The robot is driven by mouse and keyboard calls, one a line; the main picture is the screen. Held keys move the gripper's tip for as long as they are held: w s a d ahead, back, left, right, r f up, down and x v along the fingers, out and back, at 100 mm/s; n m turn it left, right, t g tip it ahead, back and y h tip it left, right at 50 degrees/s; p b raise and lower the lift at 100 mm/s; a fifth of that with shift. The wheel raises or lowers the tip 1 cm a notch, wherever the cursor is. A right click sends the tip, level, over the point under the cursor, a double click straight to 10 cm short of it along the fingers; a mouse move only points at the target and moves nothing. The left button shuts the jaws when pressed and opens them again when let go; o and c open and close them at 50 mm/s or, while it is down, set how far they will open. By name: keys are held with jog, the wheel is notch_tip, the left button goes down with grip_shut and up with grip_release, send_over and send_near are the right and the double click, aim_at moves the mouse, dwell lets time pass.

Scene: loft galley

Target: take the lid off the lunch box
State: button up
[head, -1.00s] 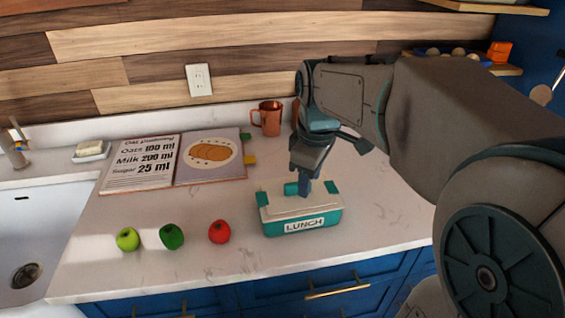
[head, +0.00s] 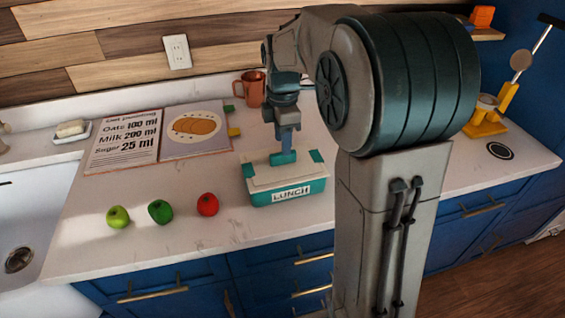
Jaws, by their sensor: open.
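The teal lunch box (head: 290,193) with a "LUNCH" label stands on the white counter in the head view. Its cream lid (head: 262,178) with teal clips lies on top, and a teal handle (head: 283,158) stands up at the lid's middle. My gripper (head: 285,149) points straight down at the handle from above. Its jaws are open. The fingertips are small here, and I cannot tell whether they straddle or touch the handle.
A light green apple (head: 118,217), a dark green fruit (head: 161,211) and a red fruit (head: 207,204) stand left of the box. An open recipe book (head: 125,142) and a copper mug (head: 252,89) are behind. A yellow device (head: 491,113) stands at the right.

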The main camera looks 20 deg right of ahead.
aim_at(283, 159)
jog(key=shift+w+f+p, duration=0.15)
jog(key=shift+f+p, duration=0.3)
jog(key=shift+f, duration=2.4)
grip_shut()
